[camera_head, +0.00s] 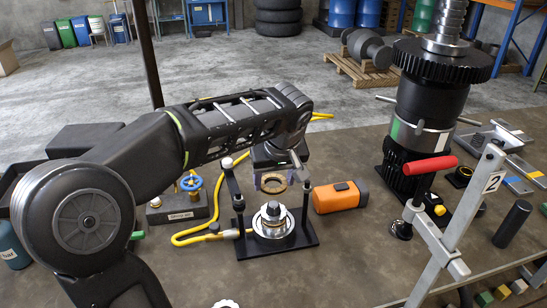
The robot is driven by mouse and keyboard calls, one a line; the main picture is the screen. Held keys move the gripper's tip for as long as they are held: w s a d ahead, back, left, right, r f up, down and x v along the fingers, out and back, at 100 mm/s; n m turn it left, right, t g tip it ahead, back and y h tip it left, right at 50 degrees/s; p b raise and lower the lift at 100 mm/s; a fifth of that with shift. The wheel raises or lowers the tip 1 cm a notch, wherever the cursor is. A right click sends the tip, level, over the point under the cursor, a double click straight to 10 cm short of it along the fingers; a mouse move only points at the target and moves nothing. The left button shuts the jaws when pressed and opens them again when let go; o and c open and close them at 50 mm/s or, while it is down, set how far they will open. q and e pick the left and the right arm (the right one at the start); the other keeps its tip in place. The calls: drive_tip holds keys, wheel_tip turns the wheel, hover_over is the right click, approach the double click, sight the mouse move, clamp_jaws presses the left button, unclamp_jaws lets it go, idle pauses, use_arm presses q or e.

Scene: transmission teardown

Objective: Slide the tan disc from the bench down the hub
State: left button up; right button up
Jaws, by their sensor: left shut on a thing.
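The hub (273,221) is a silver stepped part with a dark top, upright on a black base plate (300,241) between two black posts. My left gripper (273,183) hangs above and just behind the hub in the picture. It is shut on the tan disc (273,193), a ring with an open middle. The disc is tilted so that its face shows, and it appears clear of the hub top. The exact gap is hard to tell. My right gripper is not in view.
An orange and black device (339,197) lies right of the base plate. A yellow hose (188,238) curls at the left near a blue valve wheel (191,183). A large black gear shaft (433,100) and a red-handled clamp (430,165) stand at the right.

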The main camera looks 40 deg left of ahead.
sight(274, 205)
use_arm(q)
drive_tip(key=shift+w+r, duration=0.1)
drive_tip(key=shift+r, duration=0.1)
drive_tip(key=shift+f, duration=0.15)
drive_tip(key=shift+f+b, duration=2.1)
drive_tip(key=shift+f, duration=0.75)
drive_tip(key=shift+f+b, duration=1)
drive_tip(key=shift+f, duration=0.05)
drive_tip(key=o, duration=1.7)
drive_tip(key=shift+c, duration=0.2)
